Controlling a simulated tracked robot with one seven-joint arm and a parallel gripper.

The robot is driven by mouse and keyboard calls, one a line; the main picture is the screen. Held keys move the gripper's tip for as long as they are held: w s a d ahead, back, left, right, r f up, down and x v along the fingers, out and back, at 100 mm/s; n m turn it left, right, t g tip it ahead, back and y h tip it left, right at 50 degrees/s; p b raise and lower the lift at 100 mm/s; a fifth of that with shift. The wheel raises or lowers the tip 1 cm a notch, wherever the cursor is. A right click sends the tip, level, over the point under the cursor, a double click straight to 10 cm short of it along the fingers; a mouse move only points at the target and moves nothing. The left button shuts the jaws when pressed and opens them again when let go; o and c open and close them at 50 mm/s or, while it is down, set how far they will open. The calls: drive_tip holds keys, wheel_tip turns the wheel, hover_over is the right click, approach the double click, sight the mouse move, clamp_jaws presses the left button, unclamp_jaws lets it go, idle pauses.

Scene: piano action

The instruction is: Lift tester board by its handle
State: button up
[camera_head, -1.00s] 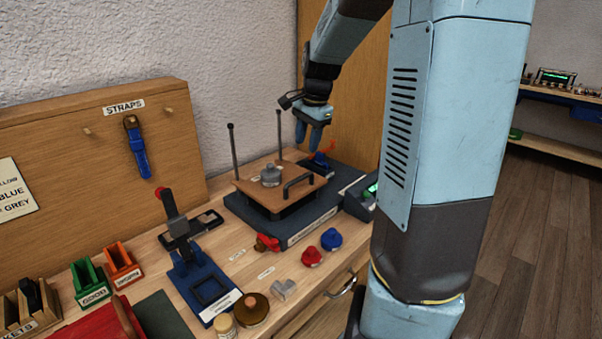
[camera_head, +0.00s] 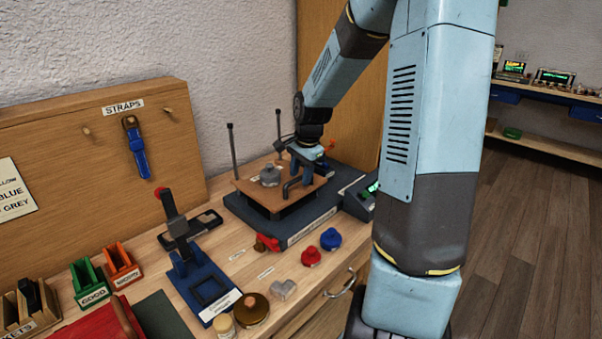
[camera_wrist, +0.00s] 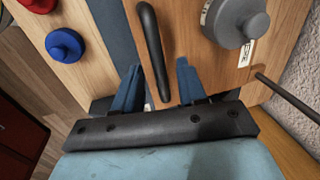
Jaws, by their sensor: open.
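The tester board (camera_head: 250,191) is a brown wooden plate above a dark base (camera_head: 241,208), with a grey weight (camera_head: 270,176) on top. Its black handle (camera_head: 291,190) stands on the board's right part. My gripper (camera_head: 296,182) is at the handle in the head view, partly merging with it. In the wrist view my open gripper (camera_wrist: 160,85) has one blue finger on each side of the handle (camera_wrist: 153,50), with gaps visible on both sides. The handle's near end is close to the gripper's palm bar. The grey weight (camera_wrist: 238,20) is to the right.
Two thin posts (camera_head: 233,150) rise behind the board. A red knob (camera_head: 311,257) and a blue knob (camera_head: 330,239) sit on the bench in front of the base. A device with a green display (camera_head: 362,194) stands at right.

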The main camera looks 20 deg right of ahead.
clamp_jaws()
idle(0.3)
drive_tip(key=shift+r, duration=0.1)
